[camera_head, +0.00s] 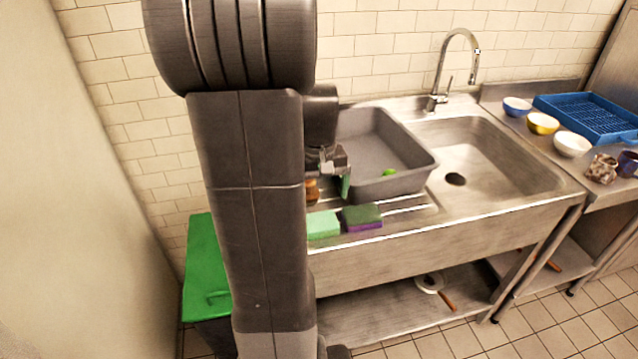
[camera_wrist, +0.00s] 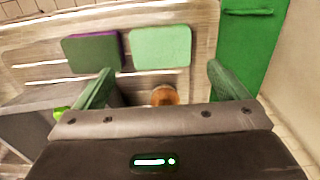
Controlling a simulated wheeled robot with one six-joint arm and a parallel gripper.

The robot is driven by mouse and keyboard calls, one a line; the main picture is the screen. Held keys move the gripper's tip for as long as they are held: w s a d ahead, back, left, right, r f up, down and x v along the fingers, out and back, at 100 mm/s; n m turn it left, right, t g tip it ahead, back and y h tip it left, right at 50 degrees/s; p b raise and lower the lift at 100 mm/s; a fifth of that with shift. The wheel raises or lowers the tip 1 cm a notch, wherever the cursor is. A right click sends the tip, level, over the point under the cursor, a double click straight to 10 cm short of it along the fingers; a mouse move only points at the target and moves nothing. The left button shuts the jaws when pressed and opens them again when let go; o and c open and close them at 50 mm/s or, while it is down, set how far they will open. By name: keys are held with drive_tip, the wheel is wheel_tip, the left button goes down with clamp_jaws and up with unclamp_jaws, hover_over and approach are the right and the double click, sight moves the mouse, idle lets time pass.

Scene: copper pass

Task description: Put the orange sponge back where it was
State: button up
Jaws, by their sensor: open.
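I cannot make out an orange sponge in either view. A light green sponge-like block (camera_head: 323,226) lies on the ribbed drainboard (camera_head: 408,208), beside a purple sponge with a dark green top (camera_head: 362,217). Both also show in the wrist view, the light green block (camera_wrist: 160,48) to the right of the purple sponge (camera_wrist: 92,50). My gripper (camera_wrist: 163,88) is open and empty above the drainboard. A round orange-brown thing (camera_wrist: 165,96) shows between its fingers, partly hidden by the gripper body; whether they touch is unclear. In the head view my arm hides part of my gripper (camera_head: 338,180).
A grey tub (camera_head: 420,172) with a small bright green thing (camera_head: 389,172) inside stands beside my gripper. The sink basin (camera_head: 490,152) is empty. Bowls, including a yellow one (camera_head: 542,123), and a blue rack (camera_head: 590,115) stand right. A green bin (camera_head: 203,265) stands left.

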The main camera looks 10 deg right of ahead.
sight(319, 224)
wheel_tip(319, 224, up, 2)
drive_tip(key=shift+r, duration=0.2)
wheel_tip(319, 224, down, 12)
drive_tip(key=shift+f, duration=0.1)
drive_tip(key=shift+w+r, duration=0.1)
drive_tip(key=shift+r, duration=1.4)
